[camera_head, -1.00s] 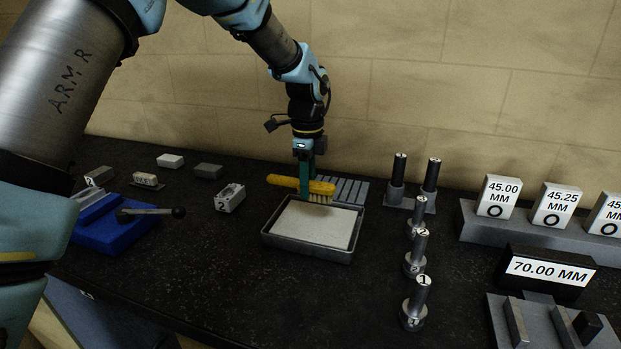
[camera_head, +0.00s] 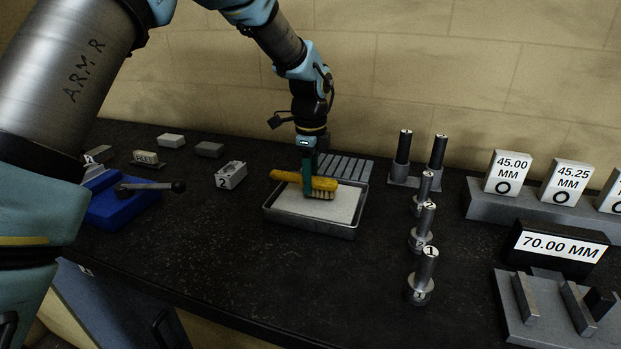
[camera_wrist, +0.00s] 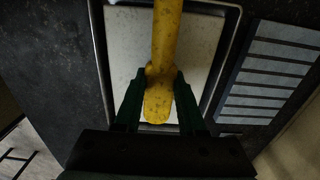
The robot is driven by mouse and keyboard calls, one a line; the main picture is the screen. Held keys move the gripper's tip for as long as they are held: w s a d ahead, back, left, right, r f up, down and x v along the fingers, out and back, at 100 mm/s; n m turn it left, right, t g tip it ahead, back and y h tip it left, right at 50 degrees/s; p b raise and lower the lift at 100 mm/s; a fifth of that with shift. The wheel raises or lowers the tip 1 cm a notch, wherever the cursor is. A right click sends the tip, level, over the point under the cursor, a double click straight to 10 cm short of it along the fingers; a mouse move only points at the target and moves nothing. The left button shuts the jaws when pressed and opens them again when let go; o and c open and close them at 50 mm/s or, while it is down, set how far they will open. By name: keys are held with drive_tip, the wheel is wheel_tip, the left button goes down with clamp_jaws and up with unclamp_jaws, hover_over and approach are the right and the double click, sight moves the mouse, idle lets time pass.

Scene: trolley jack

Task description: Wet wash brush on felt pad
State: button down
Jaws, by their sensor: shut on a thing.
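The wash brush (camera_head: 290,176) has a yellow handle and a block of tan bristles at its right end. My gripper (camera_head: 308,183) is shut on the brush handle, pointing down. In the wrist view the yellow handle (camera_wrist: 165,40) runs between the two green fingers of my gripper (camera_wrist: 160,85). The pale felt pad (camera_head: 300,205) lies in a dark shallow tray (camera_head: 310,228). The brush is over the back part of the pad, with its bristles low at the pad surface; I cannot tell for sure whether they touch it.
A grey slotted plate (camera_head: 349,168) lies just behind the tray. Several upright numbered plugs (camera_head: 422,275) stand to the right. A block marked 2 (camera_head: 231,175) and a blue fixture with a lever (camera_head: 122,207) are on the left. The black bench in front of the tray is clear.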

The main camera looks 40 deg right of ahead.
drive_tip(key=shift+f+b, duration=0.4)
drive_tip(key=shift+f, duration=0.7)
idle(2.1)
drive_tip(key=shift+r, duration=0.15)
drive_tip(key=shift+r+p, duration=2.35)
drive_tip(key=shift+r, duration=1.1)
